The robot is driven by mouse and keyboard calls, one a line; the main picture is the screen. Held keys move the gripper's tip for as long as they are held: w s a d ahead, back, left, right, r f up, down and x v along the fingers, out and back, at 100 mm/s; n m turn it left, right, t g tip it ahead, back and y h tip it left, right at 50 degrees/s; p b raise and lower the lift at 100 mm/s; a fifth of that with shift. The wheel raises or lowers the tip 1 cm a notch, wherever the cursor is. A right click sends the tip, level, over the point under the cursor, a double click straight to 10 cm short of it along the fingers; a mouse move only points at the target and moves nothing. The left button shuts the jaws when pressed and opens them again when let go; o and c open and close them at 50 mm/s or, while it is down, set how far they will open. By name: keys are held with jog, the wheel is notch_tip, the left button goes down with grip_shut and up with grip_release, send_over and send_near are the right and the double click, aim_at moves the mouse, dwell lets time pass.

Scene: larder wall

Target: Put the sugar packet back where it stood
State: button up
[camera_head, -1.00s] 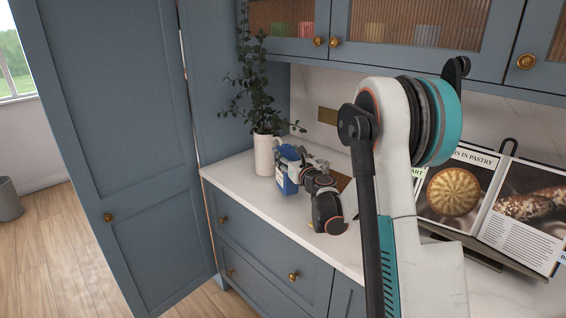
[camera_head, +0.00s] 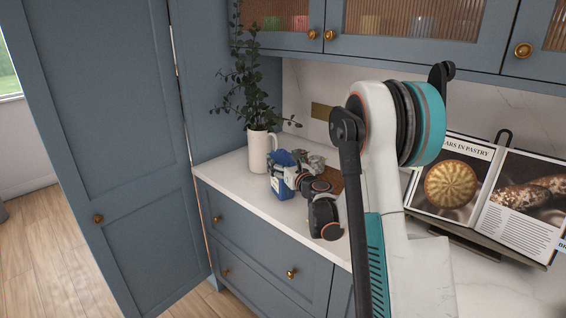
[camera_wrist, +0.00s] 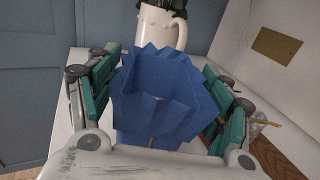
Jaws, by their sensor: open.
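The sugar packet, a blue packet with a pale label (camera_head: 280,187), is at the left end of the worktop, in front of the white jug. It looks roughly upright and at worktop height; its base contact is not clear. In the wrist view its folded blue top (camera_wrist: 158,100) fills the middle. My gripper (camera_wrist: 160,78) is open, with one teal-padded finger on each side of the packet. The right finger is very close to it; whether either pad touches is unclear. In the head view my gripper (camera_head: 296,165) partly hides the packet's back and right side.
The white jug with a leafy plant (camera_head: 259,152) stands just behind the packet. A brown board (camera_head: 328,180) lies behind my wrist. An open cookbook on a stand (camera_head: 480,195) is at the right. The worktop's front edge is close to the packet.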

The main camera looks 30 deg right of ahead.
jog(key=shift+r, duration=0.1)
jog(key=shift+s+r, duration=0.1)
jog(key=s+p, duration=0.2)
jog(key=s, duration=1)
jog(key=shift+a+p, duration=0.3)
